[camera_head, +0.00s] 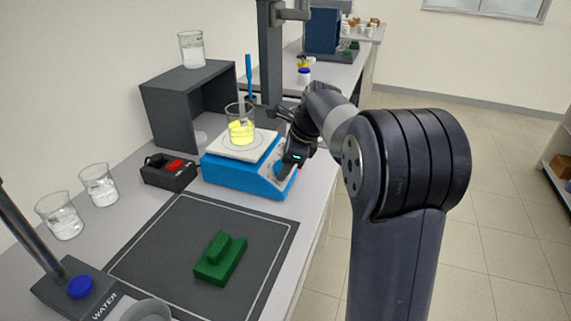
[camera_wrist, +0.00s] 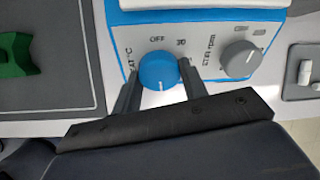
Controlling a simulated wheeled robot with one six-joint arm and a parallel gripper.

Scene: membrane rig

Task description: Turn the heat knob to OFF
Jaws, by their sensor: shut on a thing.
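The heat knob (camera_wrist: 158,70) is round and blue, on the white front panel of the blue hotplate (camera_head: 240,180). The word OFF (camera_wrist: 157,39) is printed above it in the wrist view. A short white mark on the knob points down in that view, away from OFF. My gripper (camera_wrist: 160,86) is shut on the knob, one finger on each side. The fingers partly cover the printing beside the knob. In the head view my gripper hides most of the panel.
A grey stir knob (camera_wrist: 239,59) sits right of the heat knob. A beaker of yellow liquid (camera_head: 241,133) stands on the hotplate with a blue-topped probe (camera_head: 249,75) in it. A green block (camera_head: 220,262) lies on the dark mat (camera_head: 150,255). A dark stand (camera_head: 180,97) is behind.

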